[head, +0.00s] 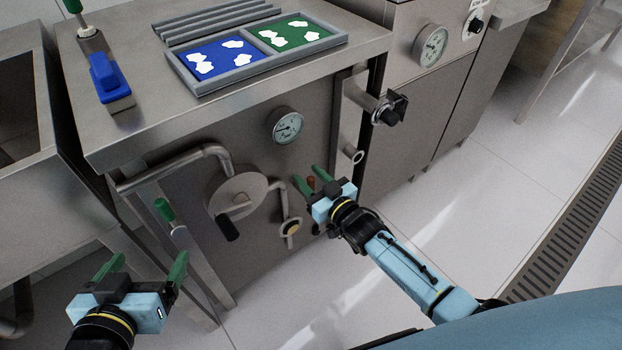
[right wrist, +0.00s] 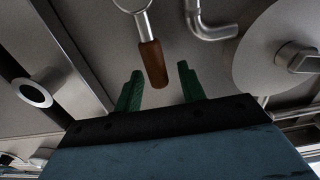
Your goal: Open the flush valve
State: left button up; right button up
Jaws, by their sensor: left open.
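A small lever with a brown handle (right wrist: 152,64) and a metal ring end is on the front of the steel cabinet; I take it for the flush valve, though no label shows. In the head view its brown grip (head: 311,183) is partly hidden by my right gripper (head: 309,178). My right gripper is open; in the right wrist view its green fingers (right wrist: 159,82) stand either side of the handle's end, with gaps showing. My left gripper (head: 149,263) is open and empty at the lower left, away from the lever.
A round plate (head: 236,194) with a black-gripped handle, a bent pipe (head: 193,153) and a gauge (head: 286,125) are on the cabinet front. A green-handled part (head: 166,209) is near the left gripper. A tray (head: 257,66) and blue brush (head: 107,78) lie on top.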

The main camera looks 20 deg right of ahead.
grip_shut()
dwell(0.3)
